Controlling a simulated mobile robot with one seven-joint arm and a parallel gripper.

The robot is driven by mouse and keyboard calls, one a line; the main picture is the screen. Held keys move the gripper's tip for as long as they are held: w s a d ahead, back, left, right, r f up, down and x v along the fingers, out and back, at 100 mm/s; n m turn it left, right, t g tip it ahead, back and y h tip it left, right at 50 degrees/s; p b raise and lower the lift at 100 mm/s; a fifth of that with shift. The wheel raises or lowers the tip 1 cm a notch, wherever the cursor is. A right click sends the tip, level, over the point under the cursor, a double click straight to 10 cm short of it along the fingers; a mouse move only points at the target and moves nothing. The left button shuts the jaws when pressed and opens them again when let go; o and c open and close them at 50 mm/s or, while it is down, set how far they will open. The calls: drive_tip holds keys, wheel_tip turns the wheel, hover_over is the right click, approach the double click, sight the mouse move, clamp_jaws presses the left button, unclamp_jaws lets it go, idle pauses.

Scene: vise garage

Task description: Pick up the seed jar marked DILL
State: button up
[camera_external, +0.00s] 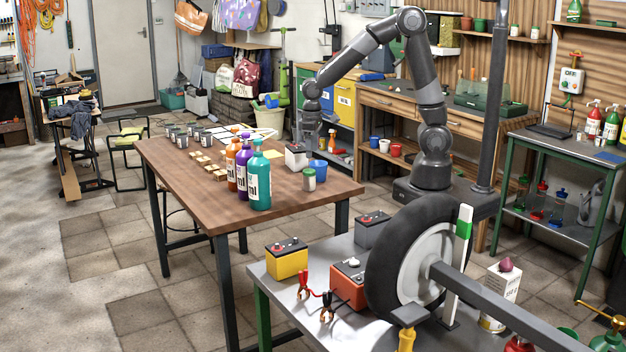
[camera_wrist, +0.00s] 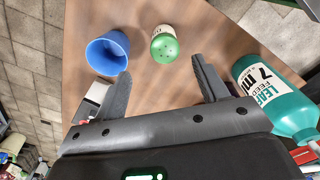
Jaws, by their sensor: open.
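A small jar with a green, holed lid (camera_external: 309,180) stands upright near the right end of the brown table. It also shows in the wrist view (camera_wrist: 164,47), beyond my fingertips and between their lines. Its label is too small to read, so I cannot tell whether it says DILL. Several small grey jars (camera_external: 181,140) stand at the table's far left, their labels also unreadable. My gripper (camera_wrist: 161,67) is open and empty, pointing down above the table's right part; it is small in the external view (camera_external: 311,138).
A blue cup (camera_wrist: 107,52) stands left of the green-lidded jar in the wrist view. Orange and purple (camera_external: 242,165) bottles stand beside the teal one. A white-and-dark box (camera_external: 297,157) sits behind the jar. The table's front left is clear.

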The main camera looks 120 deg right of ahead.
sight(309, 170)
wheel_tip(309, 170, down, 6)
drive_tip(key=shift+d, duration=0.15)
drive_tip(key=shift+w+f, duration=0.2)
drive_tip(key=shift+f, duration=0.65)
drive_tip(key=shift+w+f, duration=0.2)
drive_tip(key=shift+f, duration=0.65)
drive_tip(key=shift+w+f, duration=0.2)
drive_tip(key=shift+f, duration=0.65)
drive_tip(key=c, duration=1.1)
